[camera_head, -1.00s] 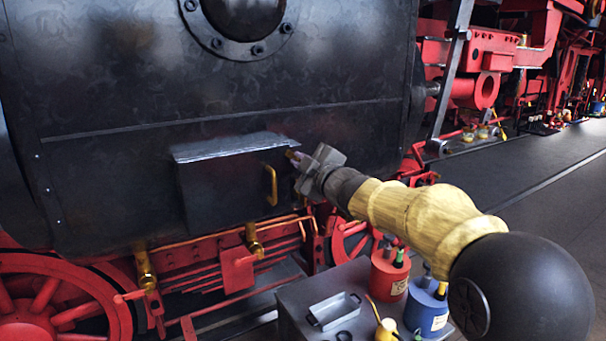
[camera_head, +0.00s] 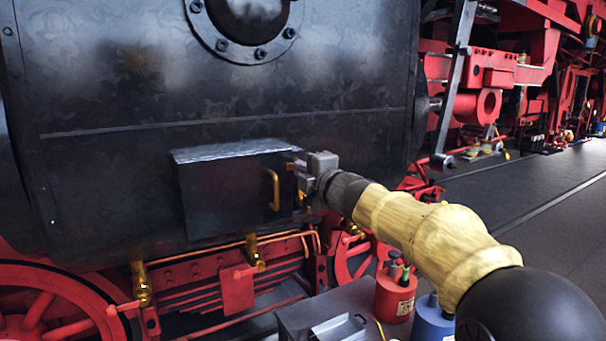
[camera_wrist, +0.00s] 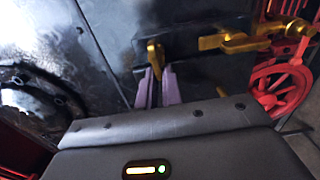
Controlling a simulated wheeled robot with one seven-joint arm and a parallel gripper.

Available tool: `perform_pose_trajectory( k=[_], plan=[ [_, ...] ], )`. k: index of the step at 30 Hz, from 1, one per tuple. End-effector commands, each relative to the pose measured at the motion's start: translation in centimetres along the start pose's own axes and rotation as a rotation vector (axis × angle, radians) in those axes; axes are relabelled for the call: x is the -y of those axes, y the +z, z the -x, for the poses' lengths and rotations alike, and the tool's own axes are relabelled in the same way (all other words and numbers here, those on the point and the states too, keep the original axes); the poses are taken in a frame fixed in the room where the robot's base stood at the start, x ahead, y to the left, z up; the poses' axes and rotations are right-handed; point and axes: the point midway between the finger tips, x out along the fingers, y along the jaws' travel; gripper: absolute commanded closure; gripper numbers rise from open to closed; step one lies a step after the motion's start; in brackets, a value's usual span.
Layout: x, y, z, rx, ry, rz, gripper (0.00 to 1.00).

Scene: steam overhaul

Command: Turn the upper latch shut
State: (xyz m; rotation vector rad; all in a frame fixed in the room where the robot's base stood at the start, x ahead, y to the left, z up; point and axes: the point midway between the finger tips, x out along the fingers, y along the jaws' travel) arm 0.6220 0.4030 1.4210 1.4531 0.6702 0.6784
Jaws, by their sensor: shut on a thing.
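The black box (camera_head: 228,200) on the engine's side has a brass pull handle (camera_head: 273,190) on its front. My gripper (camera_head: 299,167) is at the upper part of the box's right edge, reaching in from the right. In the wrist view its two purple fingers (camera_wrist: 156,84) are shut on the brass upper latch (camera_wrist: 154,54). A second brass latch (camera_wrist: 232,43) is to the right there, apart from the fingers. A bit of it shows below my gripper in the head view (camera_head: 300,198). The fingers hide part of the upper latch, so its exact angle is hard to tell.
Brass pipe fittings (camera_head: 255,249) and red frame parts are below the box. A grey cart top with a metal tray (camera_head: 338,328), a red can (camera_head: 395,295) and a blue can (camera_head: 432,322) stands at the lower right. The floor (camera_head: 540,190) at the right is clear.

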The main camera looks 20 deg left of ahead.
Motion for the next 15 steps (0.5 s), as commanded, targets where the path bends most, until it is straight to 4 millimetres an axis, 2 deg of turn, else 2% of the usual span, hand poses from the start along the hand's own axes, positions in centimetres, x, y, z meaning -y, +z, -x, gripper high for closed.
perform_pose_trajectory(
  k=[1,10,12,14,15],
  plan=[
    [0.58,0.38,-0.01,0.008,-0.011,0.004,1.0],
    [0.55,0.4,0.0,0.008,-0.011,0.006,1.0],
    [0.53,0.4,0.0,0.008,-0.01,0.006,0.83],
    [0.47,0.39,0.01,0.008,-0.009,0.006,0.71],
    [0.41,0.35,0.01,0.007,-0.008,0.006,0.71]
  ],
)
